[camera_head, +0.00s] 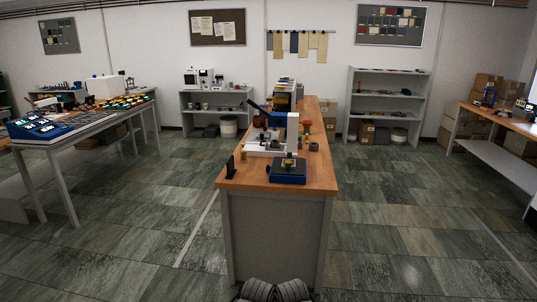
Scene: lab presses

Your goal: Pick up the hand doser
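I cannot tell for sure which item is the hand doser; the things on the wooden bench (310,185) ahead are small from here. A blue-based device (288,177) with a yellow-green part on top stands near the bench's front edge. Behind it is a white press (293,132) with a dark lever tilted up to the left. A small black upright piece (231,167) stands at the front left corner. A brown, orange-topped item (304,127) stands right of the press. Neither of my grippers is clearly visible.
Open tiled floor (390,240) lies on both sides of the bench. A long table (100,124) with colourful bins is at left. A shelf (385,103) and a low cabinet (215,95) stand at the back wall. Another table (500,125) is at right.

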